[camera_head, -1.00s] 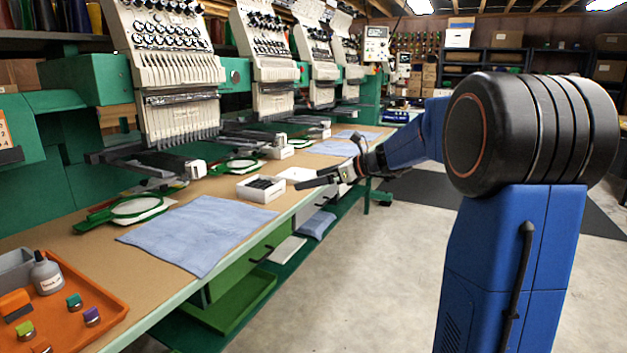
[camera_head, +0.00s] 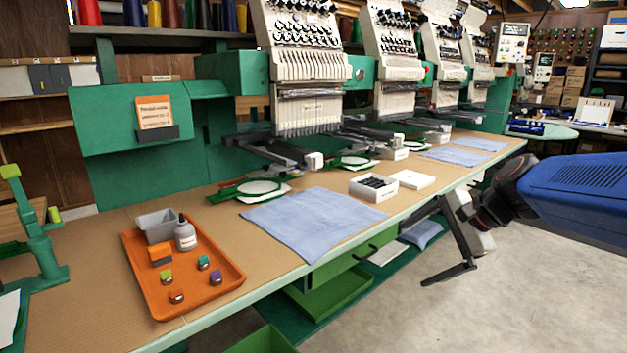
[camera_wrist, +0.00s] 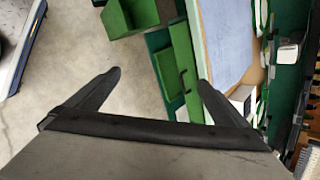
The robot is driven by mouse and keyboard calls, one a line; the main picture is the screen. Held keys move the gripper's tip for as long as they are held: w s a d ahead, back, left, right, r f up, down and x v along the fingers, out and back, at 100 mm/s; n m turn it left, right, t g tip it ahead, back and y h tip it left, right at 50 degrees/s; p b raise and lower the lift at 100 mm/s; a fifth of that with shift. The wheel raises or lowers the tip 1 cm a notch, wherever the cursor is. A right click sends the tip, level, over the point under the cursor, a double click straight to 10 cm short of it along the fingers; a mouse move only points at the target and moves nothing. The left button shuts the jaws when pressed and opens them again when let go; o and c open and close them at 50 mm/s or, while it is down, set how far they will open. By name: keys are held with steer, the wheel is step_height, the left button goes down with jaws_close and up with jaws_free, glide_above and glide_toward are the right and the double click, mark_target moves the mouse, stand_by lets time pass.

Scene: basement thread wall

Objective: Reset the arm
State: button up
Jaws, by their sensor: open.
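My arm reaches in from the right edge of the head view. My gripper (camera_head: 437,243) hangs in front of the bench's front edge, over the floor side, with its fingers apart and nothing between them. In the wrist view my gripper (camera_wrist: 158,85) shows two dark fingers spread wide. Between and beyond them are bare concrete floor, the green drawer front and the bench edge. The fingers look clear of the bench, though the exact gap cannot be told.
The long bench (camera_head: 90,250) carries an orange tray (camera_head: 215,292) with a bottle (camera_head: 185,234) and small blocks, a blue cloth (camera_head: 312,222), and a white box (camera_head: 358,191) of dark items. Embroidery machines (camera_head: 305,60) line the back. The concrete floor (camera_head: 480,315) at right is clear.

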steer(key=s+d+f+n+h, duration=0.1)
steer(key=s+f+n+h, duration=0.1)
steer(key=s, duration=0.5)
steer(key=s+d+f+n+h, duration=0.2)
steer(key=s+f+n, duration=0.2)
steer(key=s+n, duration=0.3)
steer(key=s+d+f+n+h, duration=0.1)
steer(key=s+f+n, duration=0.2)
steer(key=s+n, duration=0.2)
steer(key=shift+s+d+f+g+h, duration=0.3)
steer(key=shift+s+d+h, duration=0.1)
steer(key=shift+s, duration=0.85)
steer(key=shift+c, duration=0.3)
